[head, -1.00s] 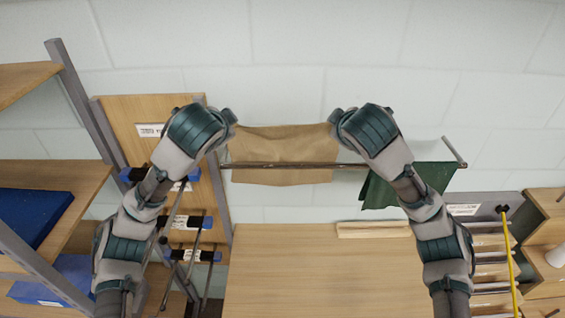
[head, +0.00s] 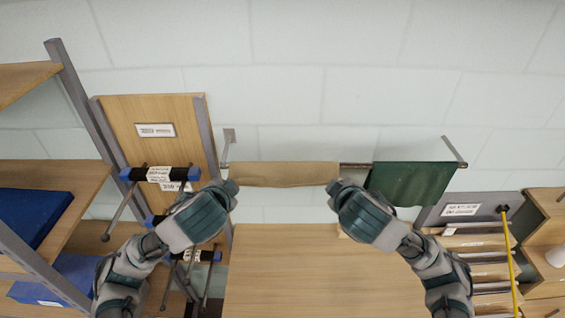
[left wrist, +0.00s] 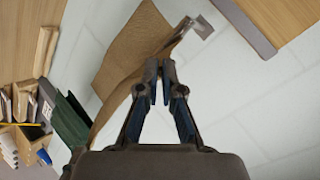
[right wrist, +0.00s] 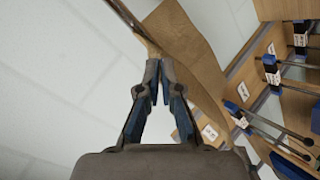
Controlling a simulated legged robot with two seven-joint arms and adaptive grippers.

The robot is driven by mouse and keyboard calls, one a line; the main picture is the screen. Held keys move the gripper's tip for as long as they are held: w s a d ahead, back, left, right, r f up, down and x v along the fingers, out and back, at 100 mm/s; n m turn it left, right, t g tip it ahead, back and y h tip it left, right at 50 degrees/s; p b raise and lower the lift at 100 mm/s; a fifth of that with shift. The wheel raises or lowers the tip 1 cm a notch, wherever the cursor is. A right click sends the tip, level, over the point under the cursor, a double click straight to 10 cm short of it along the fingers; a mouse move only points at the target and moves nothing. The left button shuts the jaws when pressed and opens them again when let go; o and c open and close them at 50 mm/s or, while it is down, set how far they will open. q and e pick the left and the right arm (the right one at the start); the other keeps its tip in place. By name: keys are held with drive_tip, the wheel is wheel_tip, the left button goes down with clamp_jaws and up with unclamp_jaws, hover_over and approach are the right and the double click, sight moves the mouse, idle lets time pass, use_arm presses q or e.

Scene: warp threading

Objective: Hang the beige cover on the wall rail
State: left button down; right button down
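The beige cover (head: 285,174) lies over the wall rail (head: 355,165) at its left part, with a short front flap hanging toward me. My left gripper (head: 231,188) is at the flap's lower left corner, and my right gripper (head: 334,188) at its lower right corner. In the left wrist view the fingers (left wrist: 160,72) are nearly together at the cover (left wrist: 135,45). In the right wrist view the fingers (right wrist: 158,74) are likewise nearly together against the cover (right wrist: 190,50). Both appear pinched on its corners; the gripped cloth is mostly hidden.
A dark green cloth (head: 410,183) hangs on the rail's right part. Left stands a wooden board (head: 140,108) with rods on blue-ended holders, beside a shelf (head: 60,175). A wooden table (head: 290,270) is clear below. A tray rack (head: 480,250) stands at the right.

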use_arm(q)
drive_tip(key=shift+s, duration=0.1)
use_arm(e)
drive_tip(key=shift+s, duration=0.1)
use_arm(q)
drive_tip(key=c, duration=1.1)
unclamp_jaws()
use_arm(e)
drive_tip(key=c, duration=1.1)
unclamp_jaws()
use_arm(q)
drive_tip(key=shift+f, duration=0.1)
use_arm(e)
drive_tip(key=shift+f, duration=0.1)
